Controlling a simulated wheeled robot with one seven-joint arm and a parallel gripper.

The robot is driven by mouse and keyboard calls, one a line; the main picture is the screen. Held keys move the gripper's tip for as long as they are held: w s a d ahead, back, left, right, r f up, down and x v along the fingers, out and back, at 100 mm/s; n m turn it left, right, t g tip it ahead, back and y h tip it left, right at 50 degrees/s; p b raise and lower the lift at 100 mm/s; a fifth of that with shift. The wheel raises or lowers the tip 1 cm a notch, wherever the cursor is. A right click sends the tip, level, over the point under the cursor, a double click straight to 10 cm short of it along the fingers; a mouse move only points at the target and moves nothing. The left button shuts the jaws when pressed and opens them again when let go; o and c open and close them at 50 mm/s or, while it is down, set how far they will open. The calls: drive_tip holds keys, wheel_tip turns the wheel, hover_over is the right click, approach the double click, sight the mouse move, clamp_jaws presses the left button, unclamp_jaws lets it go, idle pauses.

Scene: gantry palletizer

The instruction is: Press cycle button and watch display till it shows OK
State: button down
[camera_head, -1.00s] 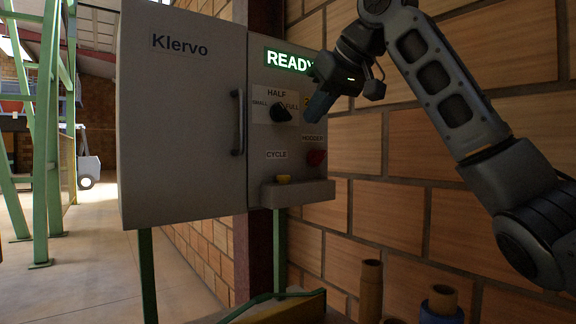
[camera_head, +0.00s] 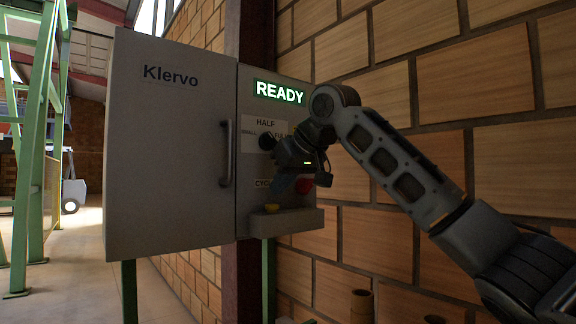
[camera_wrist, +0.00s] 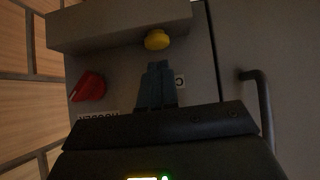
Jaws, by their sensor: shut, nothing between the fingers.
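The display (camera_head: 279,92) at the top of the cabinet's control panel reads READY in white on green. The yellow cycle button (camera_head: 272,208) sits low on the panel at a grey ledge, below the partly covered CYCLE label (camera_head: 263,183). In the wrist view the yellow button (camera_wrist: 157,39) is just beyond my fingertips, with a visible gap. My gripper (camera_head: 279,190) is shut and empty, in front of the panel above the button. It also shows in the wrist view (camera_wrist: 158,66), its fingers together and pointing at the button.
A red knob (camera_wrist: 88,86) is beside my fingers; my gripper partly hides it in the head view. A black selector (camera_head: 266,142) under the HALF label is close to my wrist. The grey ledge (camera_head: 290,222) juts out below. The cabinet door (camera_head: 165,150) has a handle (camera_head: 227,152).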

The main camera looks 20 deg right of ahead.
sight(274, 211)
drive_tip(key=shift+f, duration=1.1)
drive_tip(key=shift+f, duration=1.2)
drive_tip(key=shift+p, duration=0.3)
drive_tip(key=s+d+r+p, duration=0.2)
drive_tip(key=s+r, duration=0.5)
drive_tip(key=r, duration=0.4)
drive_tip(key=shift+s+d+r+p, duration=0.15)
drive_tip(key=shift+s+r+p, duration=0.15)
drive_tip(key=shift+p, duration=0.55)
